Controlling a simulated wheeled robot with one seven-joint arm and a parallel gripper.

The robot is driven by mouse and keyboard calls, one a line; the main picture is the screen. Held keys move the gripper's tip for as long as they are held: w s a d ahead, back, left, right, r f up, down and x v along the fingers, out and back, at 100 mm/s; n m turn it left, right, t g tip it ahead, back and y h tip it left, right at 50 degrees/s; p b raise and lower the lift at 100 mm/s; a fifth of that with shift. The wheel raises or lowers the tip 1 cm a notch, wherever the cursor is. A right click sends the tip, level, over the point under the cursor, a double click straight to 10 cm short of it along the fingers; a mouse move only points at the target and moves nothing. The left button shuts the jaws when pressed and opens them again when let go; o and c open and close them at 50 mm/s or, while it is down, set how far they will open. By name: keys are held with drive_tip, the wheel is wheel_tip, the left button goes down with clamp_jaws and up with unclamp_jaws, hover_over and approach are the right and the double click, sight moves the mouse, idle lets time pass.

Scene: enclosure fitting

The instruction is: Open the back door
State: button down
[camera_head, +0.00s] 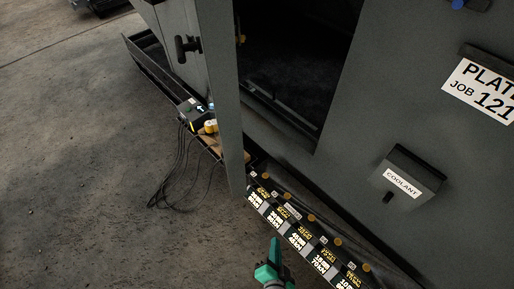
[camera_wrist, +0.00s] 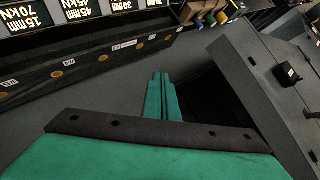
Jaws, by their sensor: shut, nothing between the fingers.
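A grey door (camera_head: 222,90) stands swung out from the grey enclosure, seen nearly edge-on, with a dark opening (camera_head: 300,60) to its right. A black handle (camera_head: 186,46) shows just left of its edge. The wrist view shows a grey panel (camera_wrist: 245,75) with a black handle (camera_wrist: 288,73) at the right. I cannot tell for sure that this is the back door. My green gripper (camera_head: 275,242) is low in the head view, below and right of the door's lower end and apart from it. Its fingers (camera_wrist: 161,78) are together and empty.
A low rail of labelled slots (camera_head: 300,228) runs along the enclosure's foot, close to my gripper. A coolant box (camera_head: 408,180) juts from the wall at right. Tools and a yellow item (camera_head: 210,126) lie beyond the door, with loose cables (camera_head: 180,170).

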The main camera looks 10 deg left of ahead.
drive_tip(key=w+a+r+m+y, duration=0.1)
drive_tip(key=w+r+y, duration=0.3)
drive_tip(key=w, duration=0.5)
drive_tip(key=w+r+m+y, duration=0.1)
drive_tip(key=w+r+y, duration=0.3)
drive_tip(key=w, duration=0.4)
drive_tip(key=w+d+r+n+g+y, duration=0.1)
drive_tip(key=d+r+n+g+y, duration=0.2)
drive_tip(key=r, duration=0.7)
drive_tip(key=d+r+n+g+y, duration=0.25)
drive_tip(key=r+y, duration=0.25)
drive_tip(key=r, duration=0.5)
drive_tip(key=w+a, duration=0.1)
drive_tip(key=a, duration=1.2)
drive_tip(key=shift+a+n+g, duration=0.35)
drive_tip(key=shift+a+n, duration=0.05)
drive_tip(key=shift+n, duration=0.05)
drive_tip(key=shift+f, duration=0.1)
